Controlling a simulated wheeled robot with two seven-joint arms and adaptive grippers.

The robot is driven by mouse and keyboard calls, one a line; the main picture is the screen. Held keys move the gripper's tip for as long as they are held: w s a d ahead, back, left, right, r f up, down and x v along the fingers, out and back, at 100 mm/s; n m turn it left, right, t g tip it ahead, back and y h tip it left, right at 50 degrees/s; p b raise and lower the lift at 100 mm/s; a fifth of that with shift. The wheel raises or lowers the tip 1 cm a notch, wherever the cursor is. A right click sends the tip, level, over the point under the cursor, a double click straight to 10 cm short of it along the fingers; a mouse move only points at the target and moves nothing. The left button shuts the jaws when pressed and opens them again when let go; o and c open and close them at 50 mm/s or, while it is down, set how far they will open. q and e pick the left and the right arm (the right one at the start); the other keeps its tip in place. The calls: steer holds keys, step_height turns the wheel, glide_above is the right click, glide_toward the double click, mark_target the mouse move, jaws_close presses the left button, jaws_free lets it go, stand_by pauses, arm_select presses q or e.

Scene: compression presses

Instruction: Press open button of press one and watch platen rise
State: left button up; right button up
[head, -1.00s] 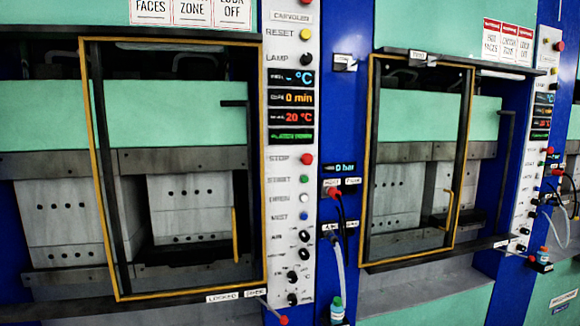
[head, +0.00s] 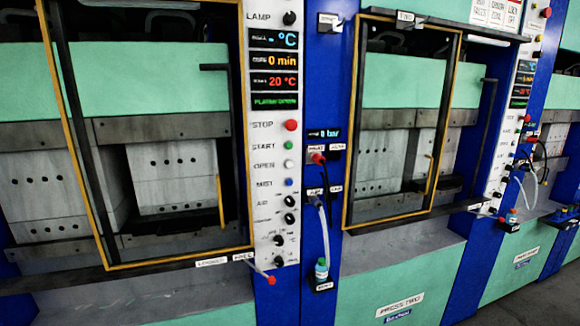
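Press one's control panel (head: 273,210) stands left of centre in the head view. Its white OPEN button (head: 288,164) sits below the red STOP button (head: 291,125) and the green START button (head: 289,145), and above the blue MIST button (head: 289,182). The panel display (head: 274,101) shows a green line that seems to read "PLATEN OPEN". The platen (head: 165,128) shows behind the yellow-framed guard door (head: 82,150), with a gap between the pale blocks and the lower plate. Neither of my grippers is in view.
Press two (head: 402,308) stands to the right with its own yellow-framed door (head: 348,130). A small bottle (head: 321,268) sits in a holder on the blue post between the presses. A red-tipped lever (head: 271,280) sticks out below press one's panel. Grey floor (head: 545,290) shows at lower right.

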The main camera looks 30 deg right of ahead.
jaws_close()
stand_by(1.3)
